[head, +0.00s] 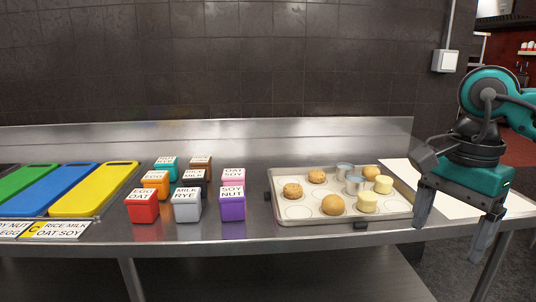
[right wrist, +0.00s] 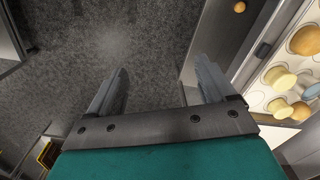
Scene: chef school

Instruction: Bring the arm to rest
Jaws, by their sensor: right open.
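My right gripper (head: 452,226) is at the right of the head view, beside the right end of the steel counter (head: 270,240). Its fingers point down and stand apart, with nothing between them. In the right wrist view the open fingers (right wrist: 160,90) are over the grey floor (right wrist: 130,45), and the counter edge is to their right. The right arm comes in from the right edge of the head view. My left gripper is in neither view.
A baking tray (head: 290,216) with several buns, pale cylinders and metal cups is left of the gripper. White paper (head: 398,166) lies behind it. Several labelled cubes (head: 187,206) and green, blue and yellow boards (head: 95,190) stand further left. A dark tiled wall (head: 220,60) rises behind.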

